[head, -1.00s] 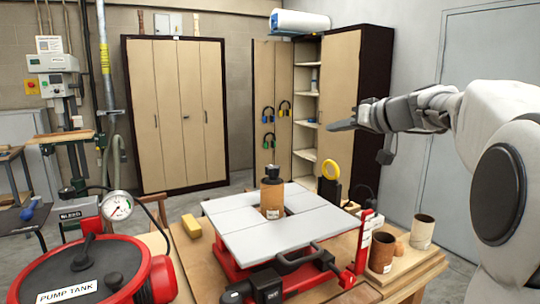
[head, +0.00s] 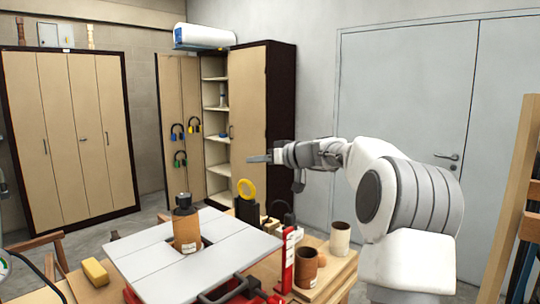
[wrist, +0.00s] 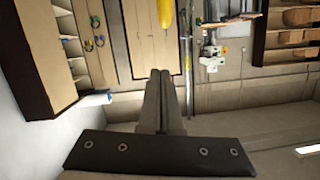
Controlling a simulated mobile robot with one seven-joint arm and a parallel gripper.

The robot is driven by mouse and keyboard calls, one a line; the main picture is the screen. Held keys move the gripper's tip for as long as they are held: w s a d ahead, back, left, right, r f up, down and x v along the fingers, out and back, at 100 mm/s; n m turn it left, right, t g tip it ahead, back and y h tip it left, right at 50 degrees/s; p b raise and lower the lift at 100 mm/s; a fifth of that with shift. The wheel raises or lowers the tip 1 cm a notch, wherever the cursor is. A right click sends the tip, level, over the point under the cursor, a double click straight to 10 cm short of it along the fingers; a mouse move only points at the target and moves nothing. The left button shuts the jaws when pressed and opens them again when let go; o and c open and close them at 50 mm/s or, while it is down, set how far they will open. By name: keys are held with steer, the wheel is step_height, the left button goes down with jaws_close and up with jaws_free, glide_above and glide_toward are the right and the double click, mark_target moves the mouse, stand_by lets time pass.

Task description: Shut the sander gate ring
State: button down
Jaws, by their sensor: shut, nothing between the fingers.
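The yellow ring (head: 246,188) stands upright at the top of a black gate body (head: 247,211), behind the right back edge of the sander table. How far the ring's slide is out is too small to tell. The sander's pale table top (head: 150,262) carries an orange-brown sanding sleeve (head: 187,232) with a dark cap. My gripper (head: 250,159) is shut and empty, held in the air above the ring in the picture and apart from it, pointing left. In the wrist view the two fingers (wrist: 161,74) lie together; the ring is not clearly seen there.
A red upright post (head: 287,260) and brown cups (head: 306,268) stand right of the sander. A pale cup (head: 340,238) is behind them. A yellow block (head: 95,271) lies left. Tall cabinets (head: 70,140) and an open shelf cabinet (head: 250,110) stand behind. Air around my gripper looks free.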

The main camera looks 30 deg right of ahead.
mark_target(254, 199)
steer(key=shift+a+f+b, duration=0.15)
steer(key=shift+a+f, duration=0.05)
steer(key=shift+f, duration=0.8)
steer(key=shift+a+f+b, duration=0.15)
steer(key=shift+a+f, duration=0.05)
steer(key=shift+f, duration=0.8)
step_height(254, 199, down, 8)
steer(key=b, duration=1.1)
steer(key=shift+r, duration=0.15)
